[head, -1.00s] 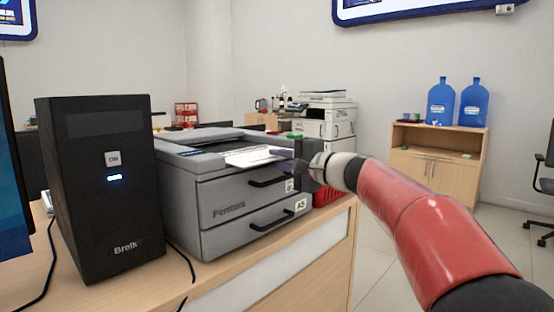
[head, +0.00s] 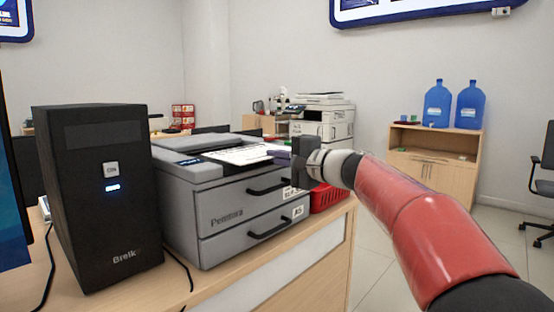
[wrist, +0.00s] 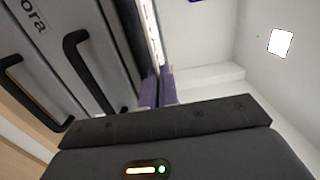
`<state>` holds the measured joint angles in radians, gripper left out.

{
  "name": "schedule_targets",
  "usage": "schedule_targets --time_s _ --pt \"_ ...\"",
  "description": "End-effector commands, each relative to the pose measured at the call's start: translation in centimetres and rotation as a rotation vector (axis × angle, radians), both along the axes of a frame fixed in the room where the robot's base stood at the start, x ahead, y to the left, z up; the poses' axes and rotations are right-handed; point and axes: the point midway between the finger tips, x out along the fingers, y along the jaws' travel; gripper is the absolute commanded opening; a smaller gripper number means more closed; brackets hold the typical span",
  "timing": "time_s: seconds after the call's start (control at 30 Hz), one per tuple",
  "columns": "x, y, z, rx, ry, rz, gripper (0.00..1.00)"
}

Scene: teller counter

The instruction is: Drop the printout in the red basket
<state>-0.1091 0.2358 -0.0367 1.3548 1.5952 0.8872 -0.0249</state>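The printout (head: 238,155) is a white sheet with dark print, lying over the top of the grey printer (head: 225,190) in the head view. My gripper (head: 279,156) is at its right end, with the purple fingers at the sheet's edge. In the wrist view the fingers (wrist: 157,88) are close together and the printout (wrist: 151,28) shows nearly edge-on, running between them. The gripper looks shut on it. Whether the sheet still touches the printer is unclear. The red basket (head: 328,198) stands right of the printer, partly hidden behind my gripper and the printer.
A black computer tower (head: 98,195) stands left of the printer on the wooden counter (head: 270,285), with cables beside it. A monitor edge is at far left. Behind are a larger copier (head: 325,122) and a cabinet (head: 435,170) with blue water bottles. Open floor lies right of the counter.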

Motion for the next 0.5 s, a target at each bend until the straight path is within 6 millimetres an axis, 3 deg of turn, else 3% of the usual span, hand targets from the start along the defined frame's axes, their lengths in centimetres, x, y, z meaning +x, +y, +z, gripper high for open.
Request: schedule_targets --time_s 0.17,0.5 --pt "-0.3 -0.6 0.2 0.0 -0.001 -0.002 0.0" --pt "-3.1 -4.5 1.8 0.001 -0.002 -0.004 0.0"
